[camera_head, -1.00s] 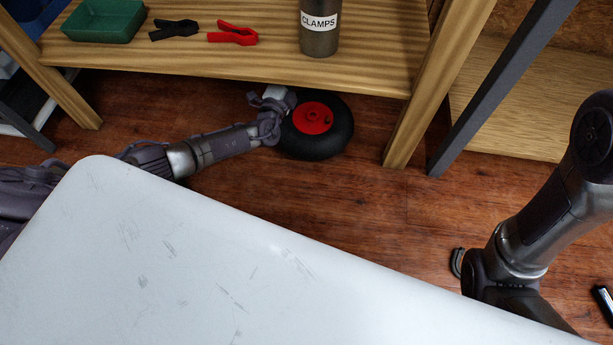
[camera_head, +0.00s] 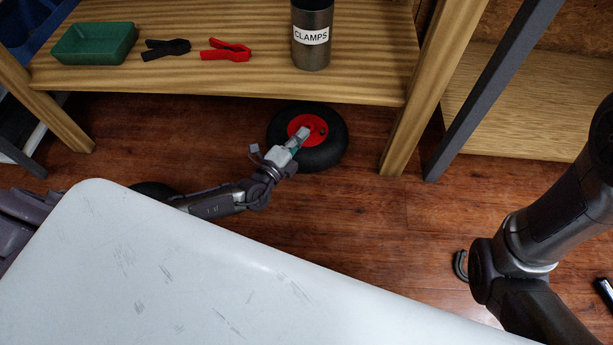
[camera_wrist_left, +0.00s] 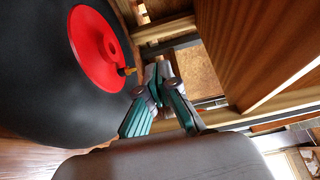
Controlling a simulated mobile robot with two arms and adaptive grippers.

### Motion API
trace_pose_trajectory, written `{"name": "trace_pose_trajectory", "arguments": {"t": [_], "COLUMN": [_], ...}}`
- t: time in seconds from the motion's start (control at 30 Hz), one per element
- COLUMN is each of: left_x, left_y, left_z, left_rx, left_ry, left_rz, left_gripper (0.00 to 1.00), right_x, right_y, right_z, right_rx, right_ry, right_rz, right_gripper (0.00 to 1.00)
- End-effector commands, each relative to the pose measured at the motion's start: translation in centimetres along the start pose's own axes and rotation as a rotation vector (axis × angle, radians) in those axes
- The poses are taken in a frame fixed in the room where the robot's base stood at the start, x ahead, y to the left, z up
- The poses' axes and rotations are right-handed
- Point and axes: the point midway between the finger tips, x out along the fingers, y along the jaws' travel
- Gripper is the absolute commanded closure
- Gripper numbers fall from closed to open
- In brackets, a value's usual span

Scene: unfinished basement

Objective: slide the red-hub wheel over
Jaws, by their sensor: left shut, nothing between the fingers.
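The red-hub wheel (camera_head: 335,132), a black tyre around a red disc, lies on the wooden floor in front of the shelf. It fills the left of the left wrist view (camera_wrist_left: 92,45), where a small brass-coloured stub shows at the hub. My left gripper (camera_head: 303,131) overlaps the red hub in the head view. In the left wrist view its fingers (camera_wrist_left: 158,72) meet at the tips, shut and empty, beside the hub. I cannot tell if they touch the wheel. My right arm (camera_head: 545,225) shows at the right, but its gripper is not in view.
The wooden shelf (camera_head: 220,88) above the floor holds a green tray (camera_head: 95,45), a black clamp (camera_head: 165,49), a red clamp (camera_head: 226,51) and a can marked CLAMPS (camera_head: 312,60). A wooden leg (camera_head: 425,90) stands right of the wheel. A scratched white surface (camera_head: 200,270) fills the foreground.

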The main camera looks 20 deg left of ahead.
Motion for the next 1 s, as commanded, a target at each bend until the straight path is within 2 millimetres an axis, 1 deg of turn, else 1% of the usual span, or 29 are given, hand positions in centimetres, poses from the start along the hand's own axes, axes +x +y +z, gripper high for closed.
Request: {"name": "trace_pose_trajectory", "arguments": {"t": [0.03,0.1,0.37,0.4,0.43,0.5,0.7,0.8,0.9,0.93,1.0], "left_x": [-0.9,-2.0,-6.1,-6.4,-6.2,-6.1,-6.1,-6.1,-6.1,-6.1,-5.7], "left_y": [0.1,0.0,0.2,0.7,2.1,3.7,7.9,9.4,10.4,10.6,10.3], "left_z": [-0.9,-2.0,-6.0,-6.3,-6.1,-6.1,-6.1,-6.1,-6.1,-6.1,-5.6], "left_rx": [-0.005,-0.005,-0.005,-0.002,0.002,0.003,0.003,0.001,0.001,0.0,0.0], "left_ry": [0.001,0.0,0.0,-0.002,-0.003,-0.002,-0.001,-0.001,-0.001,-0.001,-0.003], "left_rz": [0.002,0.002,0.002,0.002,0.001,0.0,0.0,0.0,-0.001,-0.001,-0.003], "left_gripper": [1.0,1.0,1.0,1.0,1.0,1.0,1.0,1.0,1.0,1.0,1.0], "right_x": [0.1,0.2,0.1,-0.4,-1.3,-2.4,-5.2,-6.2,-6.9,-7.0,-7.2], "right_y": [0.0,0.0,0.0,-0.1,-0.3,-0.5,-1.1,-1.3,-1.4,-1.4,-1.5], "right_z": [0.0,0.1,0.0,-0.2,-0.5,-1.0,-1.9,-2.2,-2.4,-2.4,-2.5], "right_rx": [0.0,0.0,0.0,0.0,0.0,0.0,0.0,0.0,0.0,0.0,0.0], "right_ry": [0.0,0.0,0.001,0.001,0.003,0.006,0.0,-0.001,-0.001,-0.001,-0.001], "right_rz": [0.0,0.0,-0.001,-0.001,-0.002,-0.002,0.0,0.0,0.0,0.0,0.0], "right_gripper": [0.6,0.6,0.6,0.6,0.6,0.6,0.6,0.6,0.6,0.6,0.6]}}
